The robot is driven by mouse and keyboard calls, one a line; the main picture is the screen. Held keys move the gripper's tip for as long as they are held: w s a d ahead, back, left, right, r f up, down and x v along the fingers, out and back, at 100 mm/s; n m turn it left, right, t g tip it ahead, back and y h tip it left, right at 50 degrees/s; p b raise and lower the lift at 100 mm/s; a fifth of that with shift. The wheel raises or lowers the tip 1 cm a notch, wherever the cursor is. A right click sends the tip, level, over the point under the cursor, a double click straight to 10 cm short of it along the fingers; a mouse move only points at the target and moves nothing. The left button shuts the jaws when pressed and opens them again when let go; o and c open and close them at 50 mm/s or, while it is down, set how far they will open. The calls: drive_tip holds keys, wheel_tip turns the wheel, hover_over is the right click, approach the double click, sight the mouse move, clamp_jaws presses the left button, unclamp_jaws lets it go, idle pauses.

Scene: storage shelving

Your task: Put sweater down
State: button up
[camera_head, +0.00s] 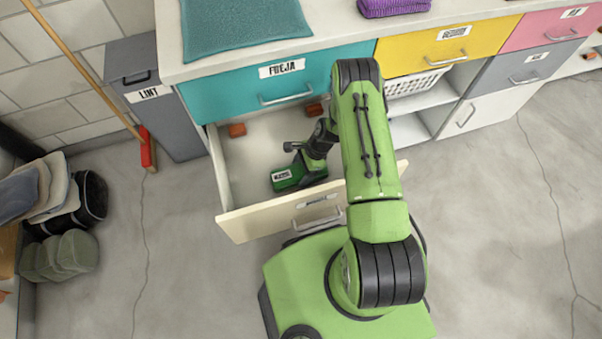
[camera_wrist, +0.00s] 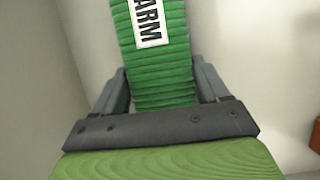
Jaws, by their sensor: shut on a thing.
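The sweater (camera_wrist: 163,72) is a green ribbed bundle with a white label, of which the letters "ARM" can be read in the wrist view. My gripper (camera_wrist: 164,90) is shut on it, with one dark finger on each side. In the head view the sweater (camera_head: 286,178) is a small green shape with a white label, inside the open cream drawer (camera_head: 262,220). My arm reaches down into this drawer from the right. I cannot tell whether the sweater touches the drawer floor. Part of the drawer is hidden behind my arm.
Brick-red blocks (camera_head: 237,130) lie in the back of the drawer; one (camera_wrist: 315,137) shows at the wrist view's right edge. The drawer floor left of the sweater is clear. A closed teal drawer (camera_head: 230,92) is above. A grey lint bin (camera_head: 165,105) stands left.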

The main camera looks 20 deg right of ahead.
drive_tip(key=shift+f, duration=0.6)
drive_tip(key=shift+r, duration=0.15)
drive_tip(key=o, duration=1.4)
drive_tip(key=shift+c, duration=0.2)
